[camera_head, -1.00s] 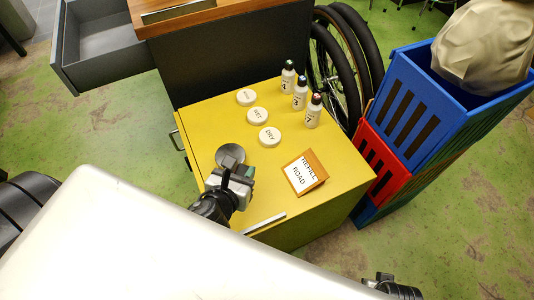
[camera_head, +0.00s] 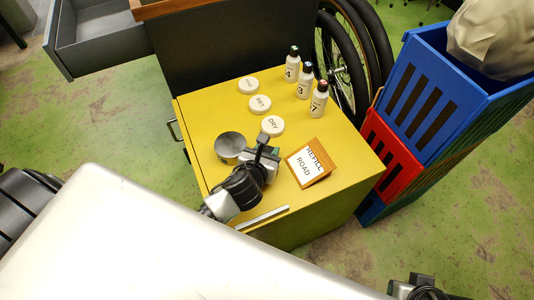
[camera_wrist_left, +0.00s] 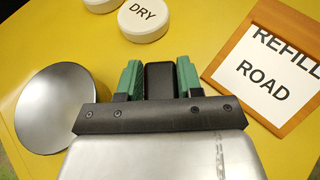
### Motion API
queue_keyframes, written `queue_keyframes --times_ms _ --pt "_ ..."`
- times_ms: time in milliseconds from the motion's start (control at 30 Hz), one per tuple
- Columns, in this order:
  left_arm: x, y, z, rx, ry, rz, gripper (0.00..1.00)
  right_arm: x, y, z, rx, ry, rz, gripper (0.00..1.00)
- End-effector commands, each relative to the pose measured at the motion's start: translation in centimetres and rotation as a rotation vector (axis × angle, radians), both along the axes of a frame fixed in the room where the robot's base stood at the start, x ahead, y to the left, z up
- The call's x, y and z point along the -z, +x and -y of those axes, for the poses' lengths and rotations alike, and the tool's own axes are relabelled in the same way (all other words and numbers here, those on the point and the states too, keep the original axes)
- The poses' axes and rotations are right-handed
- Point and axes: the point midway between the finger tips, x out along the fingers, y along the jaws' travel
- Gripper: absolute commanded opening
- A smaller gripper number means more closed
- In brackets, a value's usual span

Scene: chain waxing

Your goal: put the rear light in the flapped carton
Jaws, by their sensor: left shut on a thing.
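My left gripper (camera_head: 262,157) is above the yellow cabinet top, between the round metal dish and the REFILL ROAD card. In the left wrist view its green fingers (camera_wrist_left: 159,78) are shut on a small black block (camera_wrist_left: 160,80), which appears to be the rear light; only its dark back shows. It also shows as a dark piece (camera_head: 263,140) at the fingertips in the head view. I cannot tell whether it touches the yellow top. Part of my right arm (camera_head: 418,289) shows at the bottom right edge, its fingers unclear. No flapped carton is in view.
The yellow cabinet top (camera_head: 213,110) holds white labelled pucks (camera_head: 260,104), several bottles (camera_head: 305,80), a metal dish (camera_head: 229,146), a wooden-framed card (camera_head: 309,163) and a silver bar (camera_head: 262,217). Stacked crates (camera_head: 396,150) stand right; wheels (camera_head: 340,65) behind. An open grey drawer (camera_head: 100,50) juts out top left.

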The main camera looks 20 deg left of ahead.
Motion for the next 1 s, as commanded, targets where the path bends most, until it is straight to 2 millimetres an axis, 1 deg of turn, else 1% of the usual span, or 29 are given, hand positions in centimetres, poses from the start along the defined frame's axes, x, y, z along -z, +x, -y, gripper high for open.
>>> queue_keyframes --times_ms 167,300,333,467,500,733,800,867,967,1000 --pt "-0.2 0.0 0.0 0.000 0.001 0.002 0.12 -0.1 0.0 0.0 0.000 0.000 0.001 0.36" --pt "0.2 0.0 0.0 0.000 0.003 0.002 0.12 0.0 0.1 0.0 0.000 0.001 0.006 0.36" --pt "0.1 0.0 0.0 0.000 0.003 0.002 0.39 -0.1 0.2 0.0 0.000 0.001 0.009 0.36" --pt "0.1 0.0 0.0 0.000 0.002 0.002 0.59 -0.1 0.1 0.0 -0.001 0.001 0.008 0.36" --pt "0.1 0.0 0.0 0.000 0.002 0.002 0.61 -0.1 0.1 0.0 -0.001 0.001 0.008 0.36" --pt "0.1 0.0 0.0 -0.001 0.001 0.002 0.61 -0.1 0.1 -0.1 -0.001 0.001 0.008 0.36" --pt "-0.2 0.0 0.0 0.000 0.000 0.002 0.61 -0.1 0.1 -0.1 -0.001 0.002 0.006 0.36" --pt "-0.5 -0.5 0.0 0.000 0.001 0.001 0.61 -0.3 0.0 0.0 -0.001 0.000 0.000 0.36" --pt "-1.1 -2.0 0.1 0.001 0.002 -0.001 0.61 -0.9 0.0 0.0 -0.001 0.000 0.000 0.36" --pt "-1.5 -2.7 0.1 0.001 0.002 -0.002 0.61 -1.1 0.0 0.0 -0.001 0.000 0.000 0.36"
